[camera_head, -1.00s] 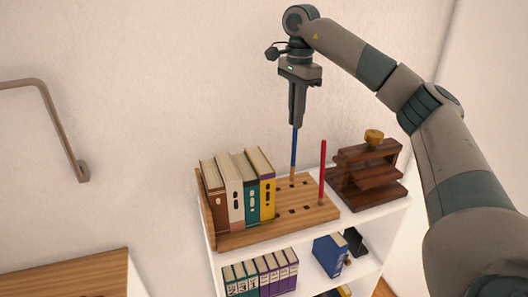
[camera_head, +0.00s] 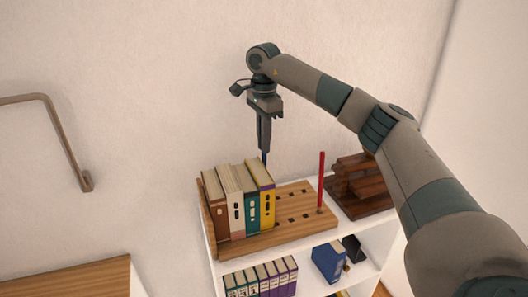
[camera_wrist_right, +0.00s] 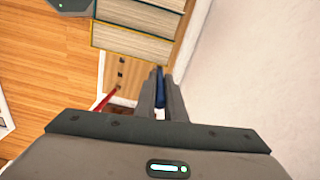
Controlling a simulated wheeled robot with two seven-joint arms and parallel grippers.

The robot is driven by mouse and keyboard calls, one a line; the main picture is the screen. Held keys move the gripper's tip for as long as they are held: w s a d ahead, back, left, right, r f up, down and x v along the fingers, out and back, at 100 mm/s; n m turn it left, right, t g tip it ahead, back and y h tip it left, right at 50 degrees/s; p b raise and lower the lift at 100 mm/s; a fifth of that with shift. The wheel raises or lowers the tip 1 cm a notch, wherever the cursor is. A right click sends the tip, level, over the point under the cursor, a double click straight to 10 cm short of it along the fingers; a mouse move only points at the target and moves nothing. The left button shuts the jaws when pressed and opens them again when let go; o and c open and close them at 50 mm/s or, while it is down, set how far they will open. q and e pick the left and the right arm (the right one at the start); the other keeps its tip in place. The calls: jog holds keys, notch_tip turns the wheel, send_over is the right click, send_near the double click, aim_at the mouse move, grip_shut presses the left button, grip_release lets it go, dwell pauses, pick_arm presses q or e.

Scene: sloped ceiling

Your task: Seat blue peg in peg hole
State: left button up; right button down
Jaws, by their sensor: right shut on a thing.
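My right gripper (camera_head: 264,146) is shut on the blue peg (camera_head: 264,159) and points down behind the row of books. Only a short piece of the peg shows below the fingers; the yellow book hides its lower end, so I cannot tell whether it is in a hole. In the right wrist view the blue peg (camera_wrist_right: 161,92) sits between the fingers. The wooden peg board (camera_head: 297,226) has two rows of square holes. A red peg (camera_head: 321,180) stands upright at its right end. My left gripper is not in view.
Several upright books (camera_head: 238,205) fill the board's left part. A dark wooden press-like object (camera_head: 360,187) stands right of the board on the white shelf (camera_head: 305,240). More binders (camera_head: 262,278) and a blue book (camera_head: 328,262) sit below. The wall is close behind.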

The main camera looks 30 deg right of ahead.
notch_tip(320, 180, down, 4)
jog(key=shift+r+p, duration=0.15)
jog(key=shift+p, duration=0.8)
jog(key=c, duration=1.8)
grip_release()
jog(key=shift+c, duration=0.2)
jog(key=shift+r, duration=0.1)
